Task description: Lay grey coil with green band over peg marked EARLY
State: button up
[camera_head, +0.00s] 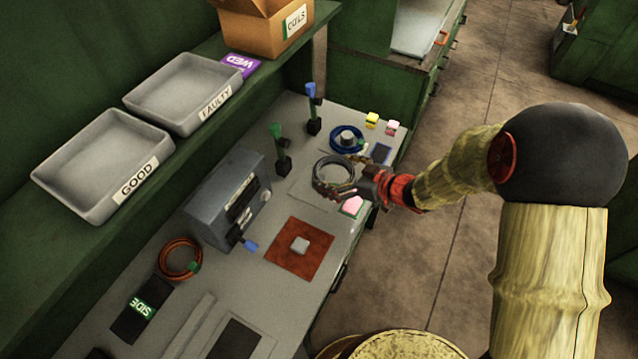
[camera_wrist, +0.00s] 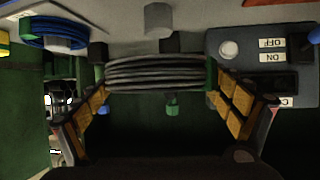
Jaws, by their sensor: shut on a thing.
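The grey coil (camera_head: 320,184) is in my gripper (camera_head: 347,186), held above the bench. In the wrist view the coil (camera_wrist: 155,74) spans between the two padded fingers of my gripper (camera_wrist: 160,92), with its green band (camera_wrist: 212,76) at the right finger. Two pegs stand on the bench beyond the coil: a green-topped peg (camera_head: 281,148) and a blue-topped peg (camera_head: 312,108). The coil is apart from both. No EARLY marking is readable on either peg. The green top also shows below the coil in the wrist view (camera_wrist: 172,106).
A blue coil (camera_head: 334,145) lies around a grey cylinder right of the pegs. A grey switch box (camera_head: 222,195) stands left of the green peg. An orange coil (camera_head: 168,272) lies further left. GOOD (camera_head: 75,205) and FAULTY (camera_head: 160,118) trays sit on the shelf behind.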

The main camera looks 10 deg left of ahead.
jog(key=w+a+f, duration=0.1)
jog(key=f, duration=0.1)
jog(key=w+a+f+b, duration=0.1)
jog(key=a, duration=0.1)
jog(key=w+a+f+b, duration=0.1)
jog(key=f, duration=0.1)
jog(key=shift+a+f, duration=0.3)
jog(key=shift+f, duration=0.05)
jog(key=shift+w+a+f+b, duration=0.15)
jog(key=shift+f+b, duration=0.45)
jog(key=shift+f, duration=0.3)
jog(key=shift+s+a+f+b, duration=0.1)
jog(key=shift+f+b, duration=0.45)
jog(key=shift+f, duration=0.3)
jog(key=shift+f, duration=0.1)
jog(key=o, duration=1.5)
jog(key=shift+f, duration=0.1)
jog(key=shift+d+r, duration=0.1)
jog(key=shift+r, duration=0.1)
jog(key=p+v, duration=0.3)
jog(key=v, duration=0.9)
jog(key=shift+p, duration=0.3)
